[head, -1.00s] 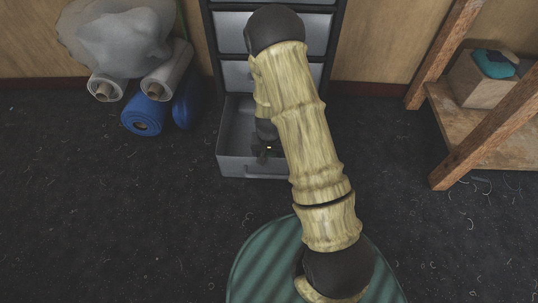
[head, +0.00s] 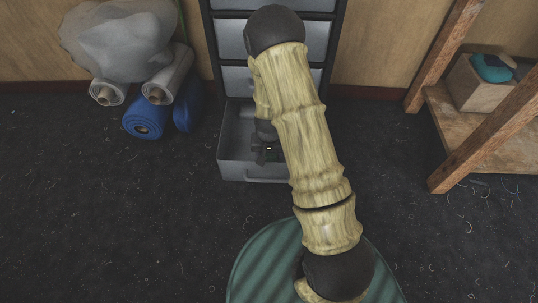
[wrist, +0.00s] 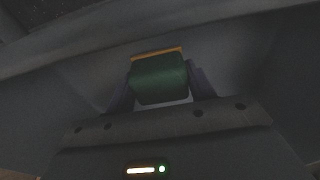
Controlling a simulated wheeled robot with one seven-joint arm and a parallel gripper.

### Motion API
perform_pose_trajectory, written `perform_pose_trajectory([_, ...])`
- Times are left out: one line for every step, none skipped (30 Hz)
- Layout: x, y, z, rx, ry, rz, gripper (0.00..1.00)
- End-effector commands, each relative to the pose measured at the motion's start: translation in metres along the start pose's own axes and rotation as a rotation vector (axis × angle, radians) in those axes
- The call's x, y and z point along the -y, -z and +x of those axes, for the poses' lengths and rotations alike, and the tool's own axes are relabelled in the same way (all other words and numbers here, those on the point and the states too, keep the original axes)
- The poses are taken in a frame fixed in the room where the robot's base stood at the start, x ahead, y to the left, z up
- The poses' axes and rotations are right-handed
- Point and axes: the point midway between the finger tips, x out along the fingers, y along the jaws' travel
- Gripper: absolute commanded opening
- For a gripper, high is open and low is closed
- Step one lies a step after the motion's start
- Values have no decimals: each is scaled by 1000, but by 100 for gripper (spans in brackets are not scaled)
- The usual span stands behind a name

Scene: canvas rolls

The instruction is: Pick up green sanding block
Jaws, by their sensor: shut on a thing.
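The green sanding block (wrist: 158,80) shows in the wrist view as a dark green rounded block with an orange-tan strip along its far edge. My gripper (wrist: 161,92) has one finger on each side of it and is shut on it. In the head view my gripper (head: 268,154) is low inside the open grey drawer (head: 254,172), partly hidden by my arm. The block cannot be made out clearly in the head view. I cannot tell whether it touches the drawer floor.
The drawer's walls stand close around my gripper. Shut drawers (head: 233,37) rise behind it. White and blue rolls (head: 143,122) lie to the left under a pale bag (head: 118,38). A wooden shelf (head: 485,140) with a box (head: 481,88) stands right. Dark floor is clear between.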

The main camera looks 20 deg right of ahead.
Motion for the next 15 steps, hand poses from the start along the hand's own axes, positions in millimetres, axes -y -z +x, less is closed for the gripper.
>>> perform_pose_trajectory([0,2,-15,-3,1,-1,30])
perform_pose_trajectory([0,3,-21,-3,1,-1,30])
perform_pose_trajectory([0,4,-28,-2,1,-1,30])
perform_pose_trajectory([0,4,-34,-2,0,-1,30])
perform_pose_trajectory([0,5,-40,-1,0,-1,30])
perform_pose_trajectory([0,6,-48,-2,0,0,30])
perform_pose_trajectory([0,7,-53,-2,0,0,30])
perform_pose_trajectory([0,8,-58,-2,0,0,30])
perform_pose_trajectory([0,8,-64,-1,0,0,30])
perform_pose_trajectory([0,8,-68,-1,0,0,30])
perform_pose_trajectory([0,9,-71,0,0,0,30])
perform_pose_trajectory([0,9,-75,0,0,0,30])
perform_pose_trajectory([0,9,-77,0,0,0,30])
perform_pose_trajectory([0,10,-79,0,0,0,30])
perform_pose_trajectory([0,10,-80,0,0,0,30])
